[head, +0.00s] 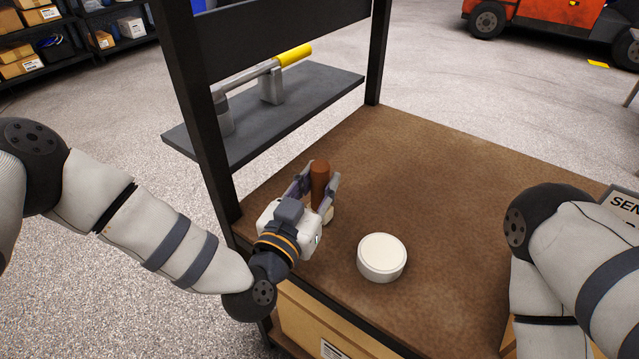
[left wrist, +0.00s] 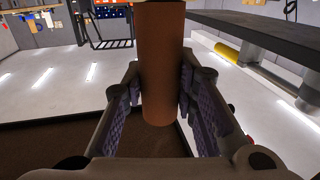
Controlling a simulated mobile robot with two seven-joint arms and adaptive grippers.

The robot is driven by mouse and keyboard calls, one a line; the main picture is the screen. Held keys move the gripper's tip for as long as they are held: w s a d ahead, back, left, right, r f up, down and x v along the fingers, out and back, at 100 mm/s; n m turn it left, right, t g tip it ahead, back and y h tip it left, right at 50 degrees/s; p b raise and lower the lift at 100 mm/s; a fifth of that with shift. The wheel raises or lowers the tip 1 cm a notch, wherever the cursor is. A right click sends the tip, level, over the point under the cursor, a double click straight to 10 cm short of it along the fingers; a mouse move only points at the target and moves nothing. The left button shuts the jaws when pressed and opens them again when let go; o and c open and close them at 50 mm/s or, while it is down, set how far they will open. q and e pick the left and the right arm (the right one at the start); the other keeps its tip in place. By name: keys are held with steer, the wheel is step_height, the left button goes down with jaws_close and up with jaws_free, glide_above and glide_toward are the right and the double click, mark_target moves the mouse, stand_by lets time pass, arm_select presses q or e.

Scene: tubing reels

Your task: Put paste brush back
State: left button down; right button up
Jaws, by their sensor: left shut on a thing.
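The paste brush (head: 320,172) shows as a thick brown handle standing roughly upright near the left edge of the brown bench top (head: 440,180). My left gripper (head: 319,184) is shut on this handle, with one finger on each side. A small pale part shows under the handle beside the gripper; I cannot tell whether it touches the bench. In the left wrist view the brown handle (left wrist: 158,65) fills the space between the two ridged finger pads. A round white lidded pot (head: 382,257) stands on the bench to the right of my left gripper. My right gripper is out of view.
A dark post and a grey side shelf (head: 300,113) with a yellow-ended bar (head: 294,54) stand behind the left gripper. Cardboard boxes (head: 335,325) sit below the bench. The bench's middle and back are clear. My right arm is at the right.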

arm_select(q)
steer(key=shift+f, duration=0.2)
steer(key=c, duration=1.3)
jaws_free()
steer(key=shift+r, duration=0.15)
